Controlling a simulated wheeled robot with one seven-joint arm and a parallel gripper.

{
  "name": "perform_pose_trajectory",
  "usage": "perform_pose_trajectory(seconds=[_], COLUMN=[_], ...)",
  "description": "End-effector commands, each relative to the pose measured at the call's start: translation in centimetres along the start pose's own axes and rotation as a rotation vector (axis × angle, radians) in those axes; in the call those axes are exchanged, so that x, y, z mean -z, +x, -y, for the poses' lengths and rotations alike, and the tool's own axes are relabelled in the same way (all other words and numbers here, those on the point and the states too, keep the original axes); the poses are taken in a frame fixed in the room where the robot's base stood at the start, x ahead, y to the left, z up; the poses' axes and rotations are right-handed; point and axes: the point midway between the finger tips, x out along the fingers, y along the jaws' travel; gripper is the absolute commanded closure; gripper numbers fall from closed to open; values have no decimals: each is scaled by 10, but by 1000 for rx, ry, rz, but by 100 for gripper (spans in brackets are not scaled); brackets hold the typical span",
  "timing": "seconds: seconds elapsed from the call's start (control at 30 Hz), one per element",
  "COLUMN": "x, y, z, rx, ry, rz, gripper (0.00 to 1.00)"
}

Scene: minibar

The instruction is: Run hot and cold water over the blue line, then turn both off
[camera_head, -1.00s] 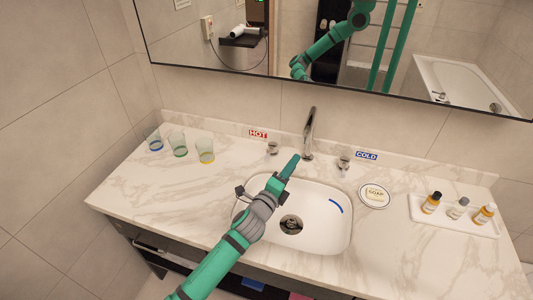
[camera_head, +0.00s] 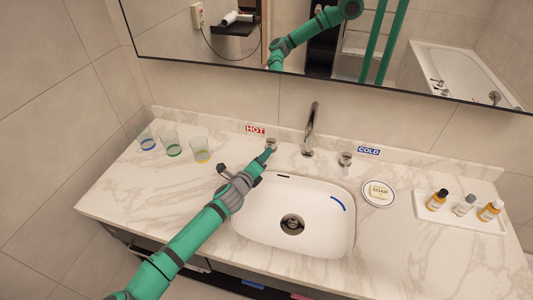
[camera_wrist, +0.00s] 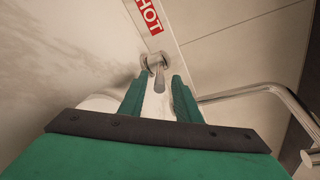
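The hot tap handle (camera_head: 271,143) stands left of the spout, below the red HOT label (camera_head: 255,129). My gripper (camera_head: 266,154) is at this handle. In the wrist view my gripper's two green fingers (camera_wrist: 160,98) are apart, and the metal hot handle (camera_wrist: 157,65) lies ahead between their tips. I cannot tell whether they touch it. The cold handle (camera_head: 345,158) stands right of the spout, near the blue COLD label (camera_head: 369,150). The spout (camera_head: 310,130) shows no visible water. The blue line (camera_head: 338,202) is a short curved mark inside the sink (camera_head: 265,225), on its upper right wall.
Several glasses, one with a yellow base (camera_head: 201,150), stand at the left of the counter. A round soap dish (camera_head: 378,193) and a white tray (camera_head: 460,220) with small bottles are at right. A mirror (camera_head: 400,60) hangs behind. The counter front left is clear.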

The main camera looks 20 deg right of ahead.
Motion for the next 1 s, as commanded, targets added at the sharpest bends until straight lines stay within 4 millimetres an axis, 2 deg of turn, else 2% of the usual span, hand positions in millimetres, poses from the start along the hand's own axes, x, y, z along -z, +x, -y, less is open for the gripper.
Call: perform_pose_trajectory(seconds=[0.1, 0.23, 0.63, 0.77, 1.0], x=[1, 1, 0, 0, 2], y=[15, 25, 30, 30, 32], z=[0, 0, 0, 0, 2], rx=[1, 1, 1, 1, 7], ry=[0, -1, -1, -1, 4], rz=[-1, -1, 0, 0, -9], gripper=[70, 70, 70, 100, 100])
